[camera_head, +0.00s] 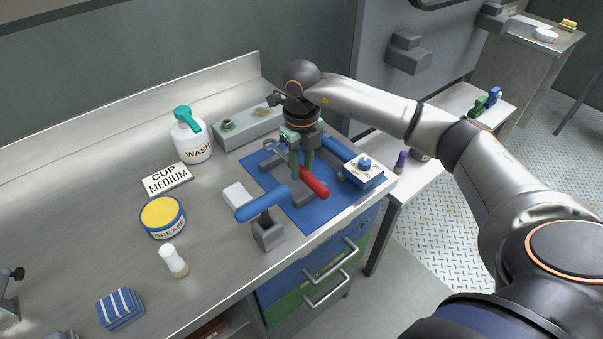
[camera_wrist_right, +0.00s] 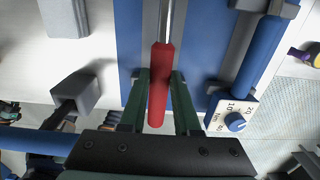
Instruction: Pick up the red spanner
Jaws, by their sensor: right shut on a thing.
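The red spanner (camera_head: 314,183) has a red handle and a metal shaft with a ring-like end at its upper left. It lies over grey rests on the blue mat (camera_head: 306,213). In the right wrist view the red handle (camera_wrist_right: 158,85) runs between the green fingers of my right gripper (camera_wrist_right: 160,100). My right gripper (camera_head: 302,170) points down over the mat and is shut on the handle. Whether the spanner is clear of its rests cannot be told. My left gripper is not in view.
A blue-handled tool (camera_head: 263,204) on a grey block (camera_head: 268,231) stands left of the spanner. A white dial box (camera_head: 364,172) with a blue knob stands right. A wash bottle (camera_head: 191,138), a grease tin (camera_head: 162,217) and a small bottle (camera_head: 173,261) stand on the steel bench.

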